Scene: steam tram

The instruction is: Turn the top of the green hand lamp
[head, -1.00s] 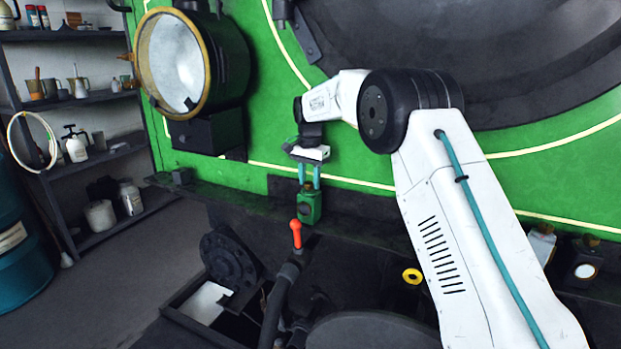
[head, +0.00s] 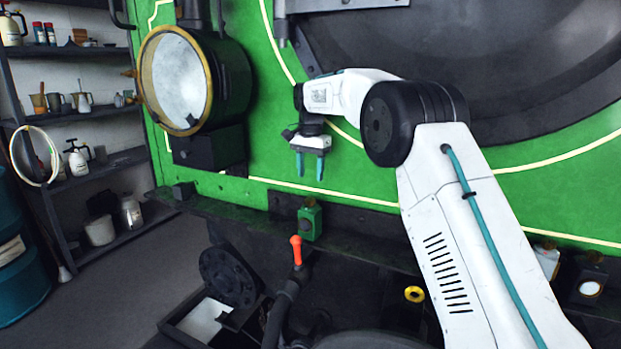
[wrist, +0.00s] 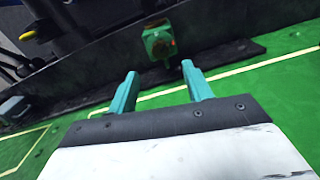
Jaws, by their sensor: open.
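The green hand lamp (head: 310,221) stands on the dark ledge in front of the green boiler front. It is a small box with a brownish top. In the wrist view the lamp (wrist: 159,45) lies beyond the fingertips, near the top middle. My gripper (head: 310,174) is above the lamp, with its two teal fingers pointing down, apart and empty. It does not touch the lamp. The open fingers (wrist: 160,72) also show in the wrist view.
A large brass-rimmed headlamp (head: 178,80) is mounted to the left. A lever with a red-orange handle (head: 296,250) stands just in front of the ledge. A yellow ring (head: 414,294) is lower right. More lamps (head: 589,283) stand at the far right.

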